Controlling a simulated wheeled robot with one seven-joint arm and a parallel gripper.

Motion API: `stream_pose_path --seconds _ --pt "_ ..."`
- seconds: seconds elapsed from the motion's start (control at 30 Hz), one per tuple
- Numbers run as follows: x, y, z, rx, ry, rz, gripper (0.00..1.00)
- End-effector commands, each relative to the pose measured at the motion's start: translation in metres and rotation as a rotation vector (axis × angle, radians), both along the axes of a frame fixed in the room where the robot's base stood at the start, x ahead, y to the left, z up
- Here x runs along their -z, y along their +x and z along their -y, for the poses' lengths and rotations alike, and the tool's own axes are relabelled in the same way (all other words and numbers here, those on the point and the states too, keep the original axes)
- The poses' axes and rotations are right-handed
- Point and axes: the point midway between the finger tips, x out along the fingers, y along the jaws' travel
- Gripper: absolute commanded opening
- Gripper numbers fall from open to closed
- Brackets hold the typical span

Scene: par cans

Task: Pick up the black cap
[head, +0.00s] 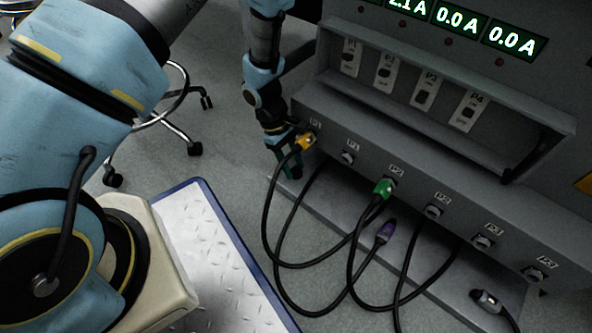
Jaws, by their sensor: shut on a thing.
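My gripper (287,163) points down beside the left end of the grey panel, just left of the yellow plug (306,142). Its teal fingers are closed on a small dark thing, which I take to be the black cap. The fingers hide most of it, and its shape is not clear. I see no other loose black cap in the head view.
A green plug (382,188) sits at the panel front (400,178). A blue-edged metal plate (215,245) and a wheeled stool (185,100) are at left.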

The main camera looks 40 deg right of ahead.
Motion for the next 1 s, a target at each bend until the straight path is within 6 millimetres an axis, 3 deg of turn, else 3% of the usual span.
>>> stream_pose_path --seconds 0.03,0.33,0.77,1.0 --pt "0.000 0.000 0.000 0.000 0.000 0.000 0.32" --pt "0.000 0.000 0.000 0.000 0.000 0.000 0.00" --pt "-0.003 0.000 0.000 0.000 0.000 0.000 0.00" --pt "-0.023 0.001 0.000 0.000 -0.001 0.001 0.00"
